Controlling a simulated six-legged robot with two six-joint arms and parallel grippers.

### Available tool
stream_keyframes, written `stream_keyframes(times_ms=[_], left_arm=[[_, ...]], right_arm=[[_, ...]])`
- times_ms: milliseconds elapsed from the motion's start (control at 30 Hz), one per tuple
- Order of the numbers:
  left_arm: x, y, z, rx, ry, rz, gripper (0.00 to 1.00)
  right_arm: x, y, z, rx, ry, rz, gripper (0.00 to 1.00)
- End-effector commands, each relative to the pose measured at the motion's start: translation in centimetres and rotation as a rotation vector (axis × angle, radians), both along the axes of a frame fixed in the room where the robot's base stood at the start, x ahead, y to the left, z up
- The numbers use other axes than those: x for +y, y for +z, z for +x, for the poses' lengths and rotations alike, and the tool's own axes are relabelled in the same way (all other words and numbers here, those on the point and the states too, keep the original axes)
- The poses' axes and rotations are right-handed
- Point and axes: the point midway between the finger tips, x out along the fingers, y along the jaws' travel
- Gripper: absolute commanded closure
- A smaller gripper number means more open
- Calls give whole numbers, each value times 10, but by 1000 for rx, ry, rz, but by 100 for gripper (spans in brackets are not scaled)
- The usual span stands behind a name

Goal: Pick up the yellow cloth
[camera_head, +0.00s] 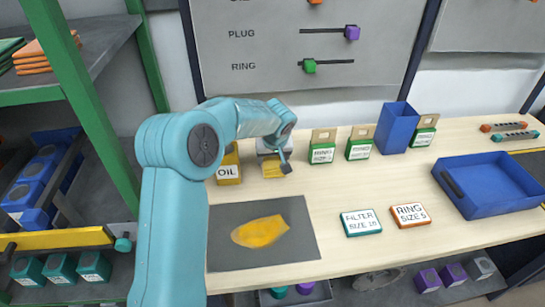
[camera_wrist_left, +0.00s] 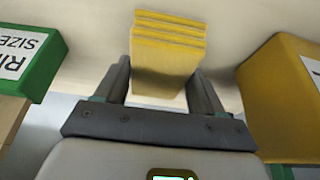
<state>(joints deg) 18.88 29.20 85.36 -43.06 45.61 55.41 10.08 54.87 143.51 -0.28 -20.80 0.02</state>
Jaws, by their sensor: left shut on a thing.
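The yellow cloth (camera_head: 275,170) is a folded, layered stack on the bench, beside the yellow OIL box. My left gripper (camera_head: 284,165) reaches over to it from the left, and the arm partly covers that area. In the left wrist view the cloth (camera_wrist_left: 168,50) lies between the two fingers of my left gripper (camera_wrist_left: 163,88), which are shut on it. I cannot tell whether it is lifted off the bench. My right gripper does not show.
The OIL box (camera_head: 229,172) stands close left of the cloth; green RING boxes (camera_head: 321,154) stand to the right. A grey mat (camera_head: 290,220) with a flat yellow patch (camera_head: 260,232) lies in front. A blue tray (camera_head: 500,185) sits farther right.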

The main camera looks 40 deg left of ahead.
Motion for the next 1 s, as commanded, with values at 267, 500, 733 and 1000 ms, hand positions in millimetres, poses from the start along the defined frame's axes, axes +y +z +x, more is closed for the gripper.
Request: stream_keyframes(times_ms=[267, 500, 733, 1000], left_arm=[[0, 55, 1, -8, 1, 2, 62], [0, 127, 1, -7, 1, 1, 62], [0, 178, 1, -5, 1, 0, 62], [0, 202, 0, 0, 1, 0, 62]], right_arm=[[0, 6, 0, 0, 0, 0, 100], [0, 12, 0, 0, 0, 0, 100], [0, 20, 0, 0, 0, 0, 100], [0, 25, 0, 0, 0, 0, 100]])
